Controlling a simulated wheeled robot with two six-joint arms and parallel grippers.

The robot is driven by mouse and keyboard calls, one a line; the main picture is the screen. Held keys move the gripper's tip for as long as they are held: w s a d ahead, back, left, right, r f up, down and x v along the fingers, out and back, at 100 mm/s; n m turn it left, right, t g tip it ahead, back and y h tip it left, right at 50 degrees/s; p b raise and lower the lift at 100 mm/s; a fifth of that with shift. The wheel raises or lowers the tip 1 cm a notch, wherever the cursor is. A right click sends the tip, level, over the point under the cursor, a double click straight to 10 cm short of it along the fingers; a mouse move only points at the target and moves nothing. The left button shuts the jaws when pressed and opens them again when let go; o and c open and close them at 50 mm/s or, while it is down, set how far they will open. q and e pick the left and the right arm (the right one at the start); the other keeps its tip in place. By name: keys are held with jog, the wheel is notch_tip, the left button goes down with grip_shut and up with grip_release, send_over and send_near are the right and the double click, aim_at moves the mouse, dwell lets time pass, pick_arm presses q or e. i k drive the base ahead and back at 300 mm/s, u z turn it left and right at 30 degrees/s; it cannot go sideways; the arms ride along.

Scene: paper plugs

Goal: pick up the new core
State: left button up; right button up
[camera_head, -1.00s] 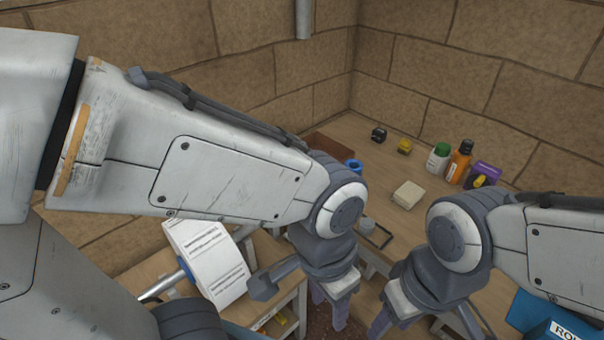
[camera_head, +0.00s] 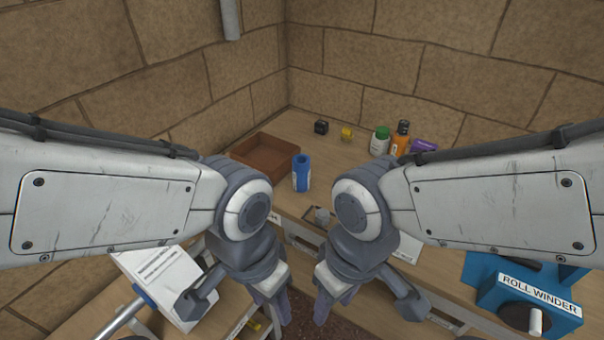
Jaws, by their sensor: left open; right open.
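A blue upright cylinder (camera_head: 301,174), open at the top, stands on the back bench beside a brown tray. I cannot tell whether it is the new core. A pale, short cylinder (camera_head: 536,320) shows at the front of the blue roll winder (camera_head: 525,295) at the lower right. My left gripper (camera_head: 272,308) and my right gripper (camera_head: 322,306) hang side by side at the bottom middle, in front of the bench. Both are open, and I see nothing held. Their fingertips are partly hidden or cut off.
The brown tray (camera_head: 268,152) stands at the back left of the bench. A black item (camera_head: 321,127), a yellow item (camera_head: 347,134), a green-capped bottle (camera_head: 380,141) and an orange bottle (camera_head: 400,138) stand along the back.

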aim_at(301, 161)
jog(key=z, duration=0.7)
jog(key=i, duration=0.4)
jog(key=u, duration=1.85)
